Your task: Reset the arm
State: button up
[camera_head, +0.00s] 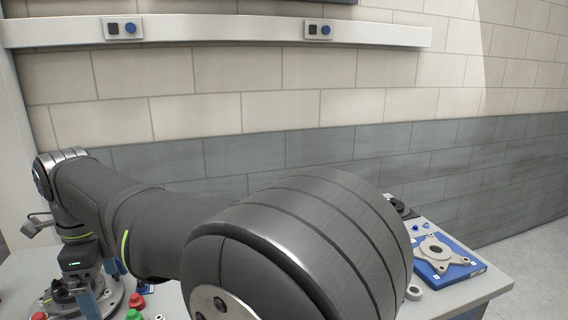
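My arm fills the middle of the head view, its big dark grey elbow joint near the camera and its wrist at the left. My gripper (80,284) hangs below the wrist at the lower left. It is small and partly cut by the bottom of the picture, and I cannot tell whether its fingers are open or shut. It is over or beside a round grey metal fixture (118,302) with dark parts on it. I cannot tell whether it touches them.
The light table (492,284) shows at both sides of the arm. A blue plate (470,274) carries a grey flanged part (440,250) at the right. A grey ring (414,293) lies beside it. Red button (137,302) and green button (133,315) stand at lower left. My arm hides the table's middle.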

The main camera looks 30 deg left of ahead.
notch_tip(320, 180, up, 6)
jog(key=s+a+f+n+t+y, duration=0.1)
jog(key=a+f+n, duration=0.5)
jog(key=f, duration=0.3)
jog(key=s+a+f+n+t+y, duration=0.1)
jog(key=a+f+n, duration=0.5)
jog(key=f, duration=0.4)
jog(key=s+a+f+n+t+y, duration=0.1)
jog(key=a+f+n, duration=0.4)
jog(key=f, duration=0.4)
jog(key=shift+s+a+f+n, duration=0.15)
jog(key=shift+a+n, duration=0.05)
jog(key=shift+a, duration=0.2)
jog(key=shift+s+a+f+n, duration=0.15)
jog(key=shift+a+n, duration=0.05)
jog(key=shift+a, duration=0.2)
jog(key=shift+a+f+n, duration=0.15)
jog(key=shift+f+n, duration=0.05)
jog(key=shift+n, duration=0.1)
jog(key=shift+n+y, duration=0.3)
jog(key=shift+w+n+g+y, duration=0.15)
jog(key=shift+n+g, duration=0.3)
jog(key=shift+n, duration=0.75)
jog(key=shift+s+n+g+y, duration=0.15)
jog(key=shift+n+g, duration=0.3)
jog(key=shift+n, duration=0.75)
jog(key=shift+w, duration=0.1)
